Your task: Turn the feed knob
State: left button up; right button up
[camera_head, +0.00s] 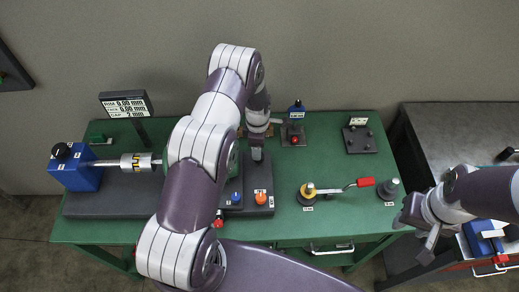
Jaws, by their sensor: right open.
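Several knobs show on the green bench (105,232), and their labels are too small to read, so I cannot tell which is the feed knob. An orange knob (261,198) and a blue knob (236,198) sit on the dark base in the middle. A black knob (61,150) tops the blue block at the left. My right gripper (418,229) is open and empty off the bench's right front edge.
A display (126,104) reads rise 0.00 mm and gap 2 mm. A metal cylinder (136,162) lies left of my left arm. A grey table (455,125) adjoins.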

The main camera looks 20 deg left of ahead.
pick_arm(q)
notch_tip(320, 180, down, 5)
jog(key=shift+s+r+p, duration=0.15)
jog(key=shift+p, duration=0.5)
jog(key=shift+f, duration=0.3)
jog(key=c, duration=1.1)
jog(key=shift+o, duration=0.2)
